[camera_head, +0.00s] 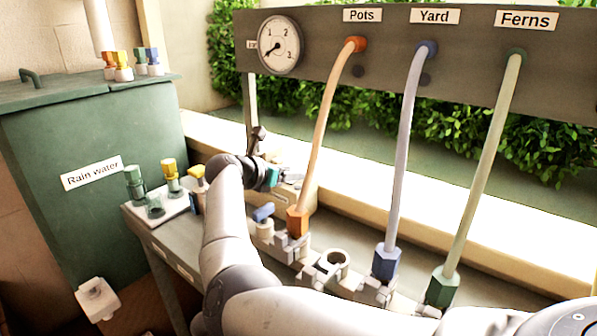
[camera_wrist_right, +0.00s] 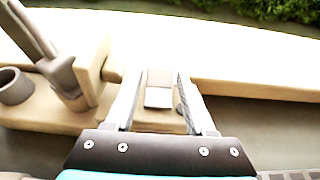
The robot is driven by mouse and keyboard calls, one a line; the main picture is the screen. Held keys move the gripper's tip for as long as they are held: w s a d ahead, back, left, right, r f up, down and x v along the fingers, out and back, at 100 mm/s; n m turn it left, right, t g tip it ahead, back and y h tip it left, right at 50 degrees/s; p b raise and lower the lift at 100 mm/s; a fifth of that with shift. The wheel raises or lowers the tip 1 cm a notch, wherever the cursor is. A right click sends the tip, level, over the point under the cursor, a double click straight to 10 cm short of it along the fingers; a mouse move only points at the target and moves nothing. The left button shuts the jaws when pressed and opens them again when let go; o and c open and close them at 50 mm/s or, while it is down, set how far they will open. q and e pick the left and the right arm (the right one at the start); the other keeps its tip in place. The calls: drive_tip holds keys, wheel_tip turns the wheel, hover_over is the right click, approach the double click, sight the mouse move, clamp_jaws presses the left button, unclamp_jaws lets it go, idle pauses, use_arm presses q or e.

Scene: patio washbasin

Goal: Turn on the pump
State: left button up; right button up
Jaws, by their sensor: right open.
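In the right wrist view, a beige pump-like unit (camera_wrist_right: 45,108) lies across the bench, with a tilted grey-brown bar (camera_wrist_right: 28,28) at its left. A small pale block with a grey face (camera_wrist_right: 159,96) sits between the fingers of my open right gripper (camera_wrist_right: 158,78). I cannot tell whether the fingers touch it. In the head view, my right gripper (camera_head: 287,178) reaches over the back of the bench, and my wrist and arm hide much of the unit. A dark lever (camera_head: 257,139) stands up behind my wrist. My left gripper is not in view.
A green rain water tank (camera_head: 95,225) stands at left. Hoses labelled Pots (camera_head: 330,115), Yard (camera_head: 406,150) and Ferns (camera_head: 486,165) run from the panel (camera_head: 455,45) to the bench fittings. A gauge (camera_head: 279,45) is on the panel, its needle pointing lower left.

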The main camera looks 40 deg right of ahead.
drive_tip(key=shift+d+f, duration=0.1)
clamp_jaws()
idle(0.5)
